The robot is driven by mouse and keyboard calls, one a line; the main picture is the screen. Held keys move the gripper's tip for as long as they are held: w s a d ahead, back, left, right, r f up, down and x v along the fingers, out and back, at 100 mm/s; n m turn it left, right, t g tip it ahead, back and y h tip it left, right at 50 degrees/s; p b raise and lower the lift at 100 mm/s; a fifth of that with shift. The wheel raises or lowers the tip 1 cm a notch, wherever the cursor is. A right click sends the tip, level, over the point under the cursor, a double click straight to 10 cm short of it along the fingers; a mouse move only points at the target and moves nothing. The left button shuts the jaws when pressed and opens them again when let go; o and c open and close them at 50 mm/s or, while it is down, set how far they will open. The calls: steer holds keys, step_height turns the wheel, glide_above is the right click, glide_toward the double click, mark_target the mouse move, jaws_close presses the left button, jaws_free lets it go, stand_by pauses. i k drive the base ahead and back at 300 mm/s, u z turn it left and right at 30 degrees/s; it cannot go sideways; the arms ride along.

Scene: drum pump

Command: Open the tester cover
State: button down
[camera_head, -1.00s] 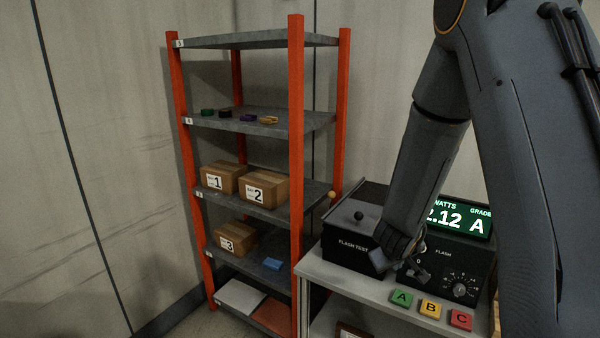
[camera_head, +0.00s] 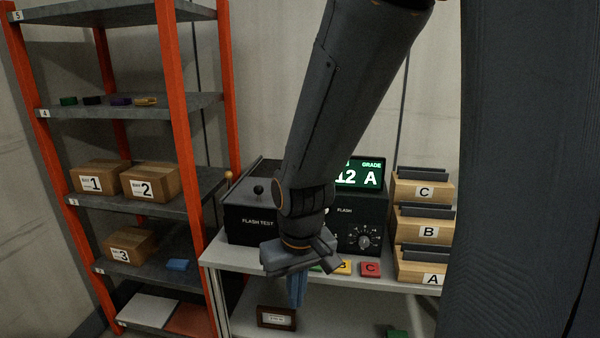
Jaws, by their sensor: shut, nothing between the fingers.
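The tester is a black box labelled FLASH TEST (camera_head: 257,222) on the grey bench, left of my arm. My gripper (camera_head: 297,290) hangs in front of the bench, right of and nearer than the tester, fingers pointing down. It is shut and empty, apart from the cover. My wrist hides the tester's right edge and part of the control panel (camera_head: 365,215). The display (camera_head: 362,174) reads 12 A in its visible part.
Buttons B (camera_head: 343,268) and C (camera_head: 370,269) sit at the bench front (camera_head: 400,284); another is mostly behind my gripper. Wooden trays A, B and C (camera_head: 420,225) stack at right. An orange shelf rack (camera_head: 184,130) with numbered boxes stands close at left.

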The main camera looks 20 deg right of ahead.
mark_target(251, 191)
steer(key=z, duration=0.25)
steer(key=k, duration=0.65)
steer(key=z, duration=0.45)
steer(key=i, duration=1)
steer(key=u, duration=0.75)
